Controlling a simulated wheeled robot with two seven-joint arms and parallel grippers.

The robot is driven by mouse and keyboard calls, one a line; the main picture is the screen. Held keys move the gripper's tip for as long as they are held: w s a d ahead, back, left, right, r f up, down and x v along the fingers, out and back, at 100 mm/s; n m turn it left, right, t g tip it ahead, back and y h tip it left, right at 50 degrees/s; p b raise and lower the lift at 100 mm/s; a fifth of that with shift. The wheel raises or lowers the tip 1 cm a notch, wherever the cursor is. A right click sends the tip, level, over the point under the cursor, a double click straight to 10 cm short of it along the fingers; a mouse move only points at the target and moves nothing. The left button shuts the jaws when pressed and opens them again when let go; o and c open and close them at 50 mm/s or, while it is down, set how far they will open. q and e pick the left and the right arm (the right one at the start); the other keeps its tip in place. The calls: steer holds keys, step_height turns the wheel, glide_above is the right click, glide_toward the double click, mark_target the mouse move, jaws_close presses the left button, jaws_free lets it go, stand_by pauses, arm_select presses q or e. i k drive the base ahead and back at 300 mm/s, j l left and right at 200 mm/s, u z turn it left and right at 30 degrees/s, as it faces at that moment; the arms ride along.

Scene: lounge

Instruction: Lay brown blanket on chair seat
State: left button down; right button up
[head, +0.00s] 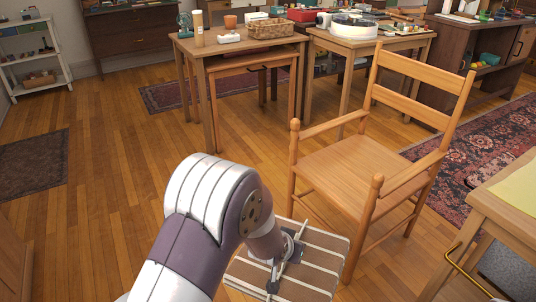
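The brown blanket (318,277) is a flat, folded piece with pale stripes, low in the picture in front of the chair. My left gripper (273,283) is over the blanket's left part and appears shut on it; the arm partly hides the fingers. The wooden chair (318,129) stands right of centre, with slatted back and armrests. Its seat (345,172) is bare. The blanket is below and left of the seat in the picture, apart from it. My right gripper is out of view.
A wooden desk (470,205) with a brass handle is close at the right. Tables (190,50) with a basket (272,29) and other items stand behind the chair. A patterned rug (500,130) lies at the right. Wood floor at left is mostly clear.

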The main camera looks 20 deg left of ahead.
mark_target(363, 169)
steer(key=i+j+u, duration=0.1)
steer(key=u, duration=0.35)
steer(key=i+j+u, duration=0.15)
steer(key=u, duration=0.3)
steer(key=i+j+u, duration=0.2)
steer(key=u, duration=0.25)
steer(key=i+j+z, duration=0.2)
steer(key=i+z, duration=0.25)
steer(key=k, duration=0.1)
